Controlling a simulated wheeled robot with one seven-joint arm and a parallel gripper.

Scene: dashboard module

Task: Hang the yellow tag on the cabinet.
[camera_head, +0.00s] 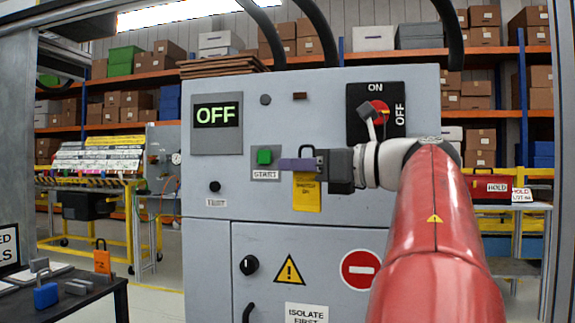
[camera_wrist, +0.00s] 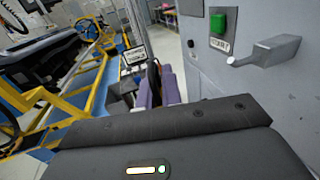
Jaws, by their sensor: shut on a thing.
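The grey cabinet (camera_head: 330,110) fills the middle of the head view. The yellow tag (camera_head: 307,198) is upright in front of its face, right of the green START button (camera_head: 264,157). My gripper (camera_head: 297,165), with purple fingers pointing left, is shut on the tag and covers its upper part. A small loop shows just above the fingers. In the wrist view my fingers (camera_wrist: 160,88) are close together with a dark piece between them; the tag's yellow face is hidden there. A grey metal peg (camera_wrist: 265,52) sticks out of the cabinet beside the green button (camera_wrist: 217,20). I cannot tell whether the tag touches the peg.
A rotary switch (camera_head: 378,112) with a handle is above my wrist. At lower left a dark table (camera_head: 85,300) holds a blue padlock (camera_head: 46,295) and an orange padlock (camera_head: 102,260). A yellow-framed workbench (camera_head: 85,182) and shelves stand behind. Free floor lies left of the cabinet.

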